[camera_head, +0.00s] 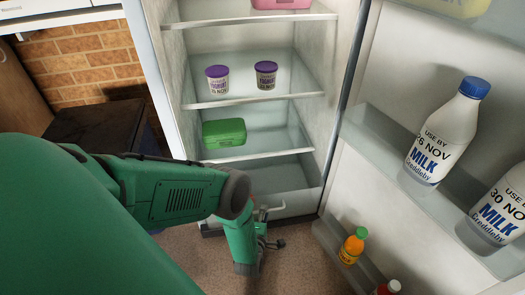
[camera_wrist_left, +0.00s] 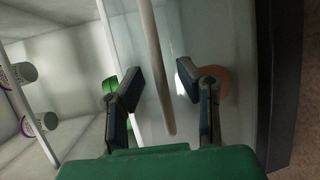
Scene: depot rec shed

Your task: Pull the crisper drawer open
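The crisper drawer (camera_head: 295,203) is at the bottom of the open fridge, below the lowest shelf, and looks shut. Its pale bar handle (camera_head: 272,209) is partly hidden by my left arm. My left gripper (camera_head: 270,236) is down at the drawer front. In the left wrist view my left gripper (camera_wrist_left: 160,80) is open, its fingers apart on either side of the handle (camera_wrist_left: 154,60). Neither finger clearly touches the bar. The drawer front (camera_wrist_left: 232,40) also shows there, behind the fingers. My right gripper is not in view.
Two purple-lidded yoghurt pots (camera_head: 217,81) (camera_head: 266,76) and a green box (camera_head: 224,133) stand on shelves above. The open fridge door (camera_head: 385,130) on the right holds milk bottles (camera_head: 446,137) and an orange bottle (camera_head: 352,247). Floor (camera_head: 300,265) shows before the drawer.

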